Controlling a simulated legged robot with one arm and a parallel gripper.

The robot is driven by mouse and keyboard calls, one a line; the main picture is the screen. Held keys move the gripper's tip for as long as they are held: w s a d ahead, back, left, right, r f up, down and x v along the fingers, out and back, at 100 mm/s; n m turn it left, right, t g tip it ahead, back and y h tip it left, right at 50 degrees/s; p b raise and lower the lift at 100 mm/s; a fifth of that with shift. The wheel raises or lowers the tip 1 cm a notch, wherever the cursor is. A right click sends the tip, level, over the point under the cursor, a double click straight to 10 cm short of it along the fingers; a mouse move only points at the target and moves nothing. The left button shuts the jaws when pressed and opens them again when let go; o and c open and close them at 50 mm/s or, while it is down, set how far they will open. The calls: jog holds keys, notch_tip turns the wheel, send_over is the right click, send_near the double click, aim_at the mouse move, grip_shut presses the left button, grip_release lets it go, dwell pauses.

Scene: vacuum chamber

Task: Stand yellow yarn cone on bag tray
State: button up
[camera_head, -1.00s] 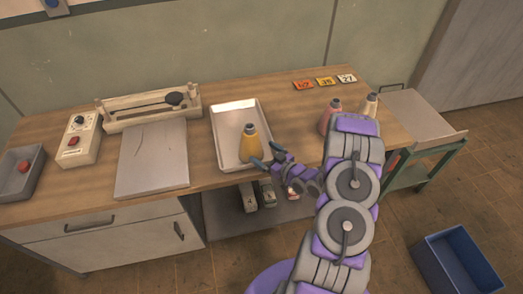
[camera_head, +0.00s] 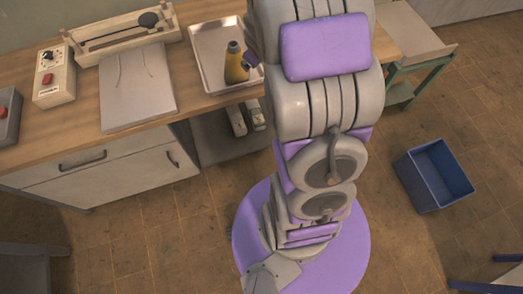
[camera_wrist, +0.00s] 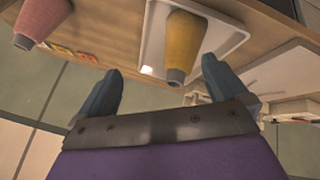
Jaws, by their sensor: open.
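The yellow yarn cone (camera_head: 236,65) stands upright, dark tip up, on the pale metal tray (camera_head: 207,50) near its front right part. In the wrist view the yellow cone (camera_wrist: 185,42) appears tip down, on the tray (camera_wrist: 154,28). My gripper (camera_wrist: 163,72) is open and empty, its two dark fingers apart. The cone shows beyond and between the fingers, nearer the right one. In the head view my arm hides most of the gripper, and a small part of it shows close beside the cone's right side.
A pink cone (camera_wrist: 45,20) stands on the table to the left in the wrist view. A flat grey plate (camera_head: 138,88), a control box (camera_head: 52,78) and a beige wooden-framed device (camera_head: 122,38) lie left of the tray. A blue bin (camera_head: 433,176) sits on the floor.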

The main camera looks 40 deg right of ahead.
jog(key=s+a+r+g+y, duration=0.1)
jog(key=s+a+r+g, duration=0.1)
jog(key=s+a+r, duration=0.2)
jog(key=s+a+r+m+g+y, duration=0.1)
jog(key=s+a+r+g, duration=0.2)
jog(key=s+a, duration=0.7)
jog(key=s+a+r+m+g, duration=0.1)
jog(key=s+a+r+g, duration=0.2)
jog(key=s, duration=1.5)
jog(key=a+r, duration=0.2)
jog(key=a, duration=0.2)
jog(key=shift+s+r+y, duration=0.2)
jog(key=shift+s+y, duration=0.15)
jog(key=shift+y, duration=0.05)
